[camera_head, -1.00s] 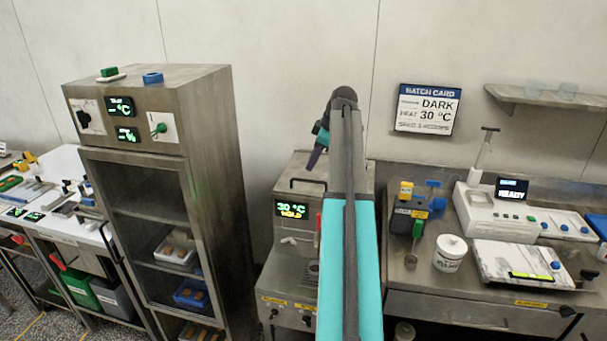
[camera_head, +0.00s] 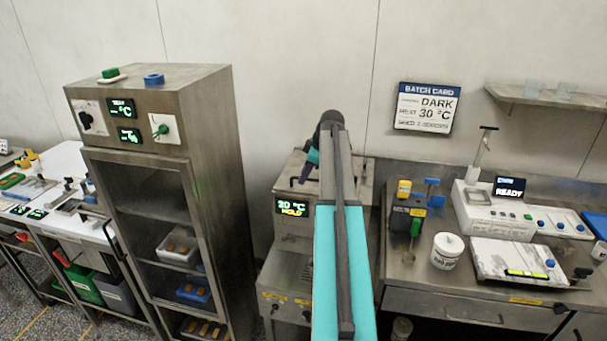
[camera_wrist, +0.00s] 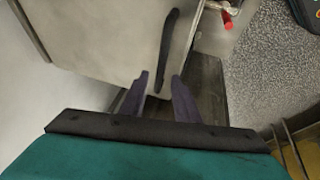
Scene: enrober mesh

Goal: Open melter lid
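The melter is the steel box with a green and yellow display (camera_head: 293,207) reading 30 °C HOLD, in the middle of the head view. Its lid (camera_wrist: 105,30) fills the upper left of the wrist view as a flat steel plate. The dark bar handle (camera_wrist: 168,45) stands on the lid. My gripper (camera_wrist: 160,76) is open, its two dark fingers apart. In the wrist view the handle's near end shows between the fingertips; I cannot tell whether they touch it. In the head view my gripper (camera_head: 304,174) is at the lid top, and my arm hides the melter's right part.
A tall steel cabinet (camera_head: 215,130) stands left of the melter. A bench (camera_head: 420,275) on the right carries a white tub (camera_head: 447,250) and a white instrument (camera_head: 485,215). A red lever (camera_wrist: 228,18) shows beside the lid in the wrist view. The wall behind is bare around the batch card (camera_head: 427,107).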

